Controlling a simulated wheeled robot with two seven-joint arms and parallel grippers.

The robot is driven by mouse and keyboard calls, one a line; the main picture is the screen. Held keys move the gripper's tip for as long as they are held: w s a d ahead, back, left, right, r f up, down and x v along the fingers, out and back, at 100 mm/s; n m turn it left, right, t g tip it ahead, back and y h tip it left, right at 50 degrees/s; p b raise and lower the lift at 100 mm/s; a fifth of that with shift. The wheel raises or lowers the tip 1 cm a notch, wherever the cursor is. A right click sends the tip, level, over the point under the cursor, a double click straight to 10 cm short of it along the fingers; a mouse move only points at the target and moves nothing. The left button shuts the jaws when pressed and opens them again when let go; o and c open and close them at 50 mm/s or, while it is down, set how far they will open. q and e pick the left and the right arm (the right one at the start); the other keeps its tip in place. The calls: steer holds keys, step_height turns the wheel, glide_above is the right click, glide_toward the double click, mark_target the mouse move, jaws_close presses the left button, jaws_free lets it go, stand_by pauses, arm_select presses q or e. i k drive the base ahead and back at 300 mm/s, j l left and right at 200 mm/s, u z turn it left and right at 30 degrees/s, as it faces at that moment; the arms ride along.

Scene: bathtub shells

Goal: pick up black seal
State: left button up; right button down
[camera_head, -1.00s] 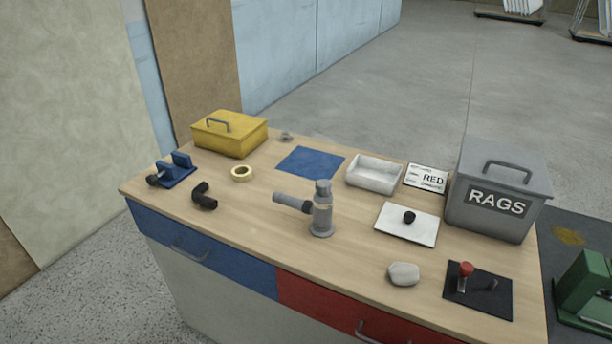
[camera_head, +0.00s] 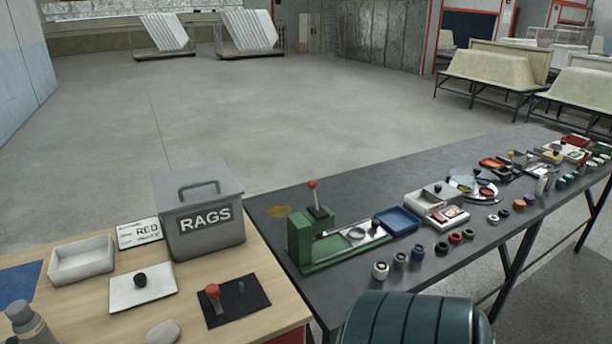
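Several small round parts stand along the near edge of the dark grey table. Among them is a black one (camera_head: 442,248), with a dark green one and a red one to its right. Another small black piece (camera_head: 503,212) lies farther right. A small black knob-like piece (camera_head: 140,279) sits on a white plate (camera_head: 160,290) on the wooden bench. I cannot tell for certain which of these is the black seal. Neither of my grippers is in view.
A grey RAGS bin (camera_head: 198,238) stands on the wooden bench. A green press (camera_head: 318,243) and a blue tray (camera_head: 397,221) are on the dark table. A teal ribbed rounded object (camera_head: 415,318) stands in front of it. Open floor lies behind.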

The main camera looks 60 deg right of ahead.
mark_target(446, 247)
steer(key=z, duration=2.95)
